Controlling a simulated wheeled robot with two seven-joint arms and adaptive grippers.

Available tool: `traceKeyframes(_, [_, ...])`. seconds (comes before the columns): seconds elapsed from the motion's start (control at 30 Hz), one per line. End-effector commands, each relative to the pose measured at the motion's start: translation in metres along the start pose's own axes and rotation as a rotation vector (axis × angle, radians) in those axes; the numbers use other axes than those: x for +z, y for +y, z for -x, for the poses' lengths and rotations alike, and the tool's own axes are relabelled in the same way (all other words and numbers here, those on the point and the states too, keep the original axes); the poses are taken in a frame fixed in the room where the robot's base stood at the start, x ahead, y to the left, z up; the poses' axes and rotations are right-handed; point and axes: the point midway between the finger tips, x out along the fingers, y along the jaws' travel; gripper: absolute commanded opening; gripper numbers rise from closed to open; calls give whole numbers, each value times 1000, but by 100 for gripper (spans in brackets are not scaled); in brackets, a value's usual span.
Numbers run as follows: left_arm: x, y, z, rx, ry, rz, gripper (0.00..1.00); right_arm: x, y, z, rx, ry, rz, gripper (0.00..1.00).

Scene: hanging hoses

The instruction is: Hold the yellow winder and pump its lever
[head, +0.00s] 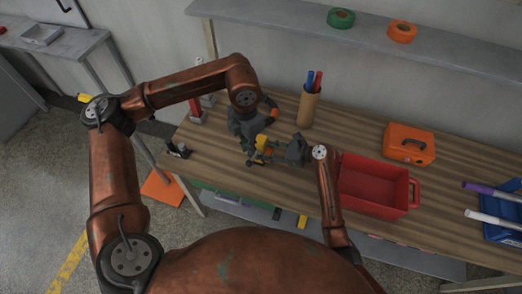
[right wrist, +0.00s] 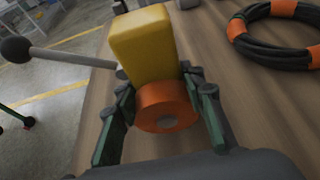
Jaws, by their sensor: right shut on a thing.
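The yellow winder (right wrist: 147,45) has a yellow body and an orange drum (right wrist: 167,107). Its lever (right wrist: 72,58) is a pale rod with a black ball knob, sticking out to the left in the right wrist view. In the head view the winder (head: 261,141) is small and partly covered by my grippers. My right gripper (right wrist: 160,125) is shut on the winder, with its green-edged fingers on both sides of the drum. My left gripper (head: 247,140) points down just left of and behind the winder. Its fingertips are hard to make out, and I cannot see whether it touches the lever.
A black hose coil with orange bands (right wrist: 275,40) lies on the table near the winder. A red bin (head: 375,187) and an orange case (head: 409,144) stand to the right. A brown cup with pens (head: 309,106) stands behind. The table's left edge is close.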

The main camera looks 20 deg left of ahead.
Motion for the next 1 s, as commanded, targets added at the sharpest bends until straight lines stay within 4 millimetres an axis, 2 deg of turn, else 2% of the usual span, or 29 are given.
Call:
traceKeyframes(0.47, [0,0,0,0,0,0,10,-1,0,0,0,1,0,4])
traceKeyframes(0.5, [0,0,0,0,0,0,10,-1,0,0,0,1,0,38])
traceKeyframes(0.8, [0,0,0,0,0,0,10,0,0,0,0,1,0,57])
traceKeyframes(1.0, [0,0,0,0,0,0,10,0,0,0,0,0,0,57])
